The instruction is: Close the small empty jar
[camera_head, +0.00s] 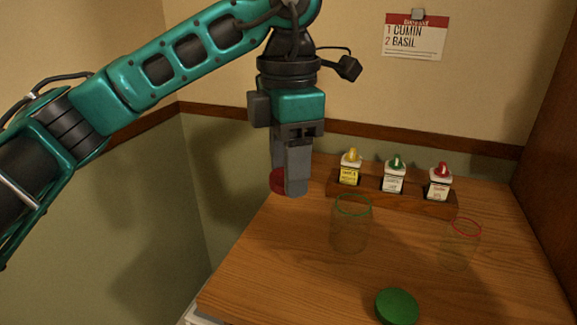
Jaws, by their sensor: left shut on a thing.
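A small empty glass jar (460,246) with a red rim stands upright and open at the right of the wooden counter. A larger empty glass jar (350,226) with a green rim stands open near the middle. My left gripper (288,188) points down at the counter's back left and is shut on a red lid (277,181). The gripper's fingers partly hide the lid. A green lid (396,306) lies flat at the front of the counter. My right gripper is not in view.
A wooden rack (405,204) at the back holds a yellow-capped bottle (349,169), a green-capped bottle (393,178) and a red-capped bottle (439,184). A note (415,37) hangs on the wall. A brown panel (546,130) bounds the right side. The counter's front left is clear.

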